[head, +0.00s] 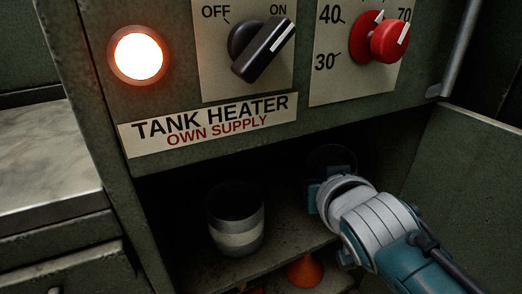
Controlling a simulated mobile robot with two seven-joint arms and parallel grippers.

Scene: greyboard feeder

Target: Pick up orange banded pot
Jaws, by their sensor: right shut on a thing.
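My right gripper (326,182) reaches into the open compartment under the heater panel. It is shut on a dark, round-rimmed thing (331,156) that may be a pot. My gripper and the shadow hide most of it, so I cannot see an orange band on it. To the left, a dark pot with a pale band (237,238) stands upright on the shelf, apart from my gripper. My left gripper is not in view.
The shelf (279,236) has a front edge close below my arm. An orange thing (305,271) lies beneath it. An open door (465,175) stands at the right. The panel above carries a black switch (262,47), a red knob (388,40) and a lit lamp (138,56).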

